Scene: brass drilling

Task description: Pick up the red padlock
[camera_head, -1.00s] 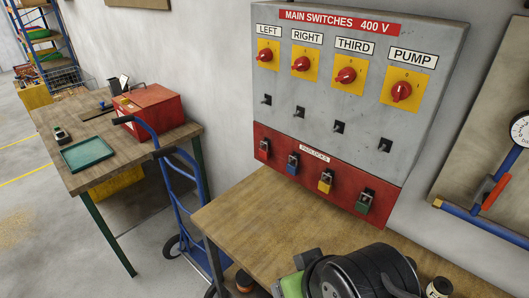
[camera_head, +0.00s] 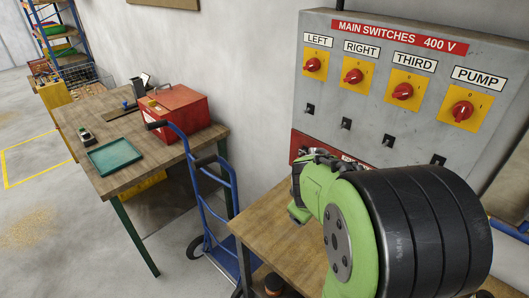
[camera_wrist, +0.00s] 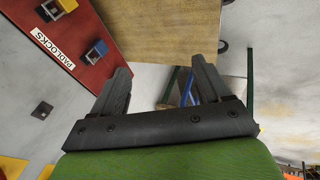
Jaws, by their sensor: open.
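I cannot make out the red padlock in either view now. My left-hand finger covers the part of the strip beyond the blue one. My gripper (camera_wrist: 162,68) is open, with nothing seen between its fingers.
The grey switch box (camera_head: 370,62) with red rotary switches is on the wall above the strip. A wooden bench (camera_head: 268,232) lies below. A blue hand truck (camera_head: 212,200) stands left of it, beside a table (camera_head: 90,165) with a red toolbox (camera_head: 182,110) and green tray (camera_head: 114,157).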

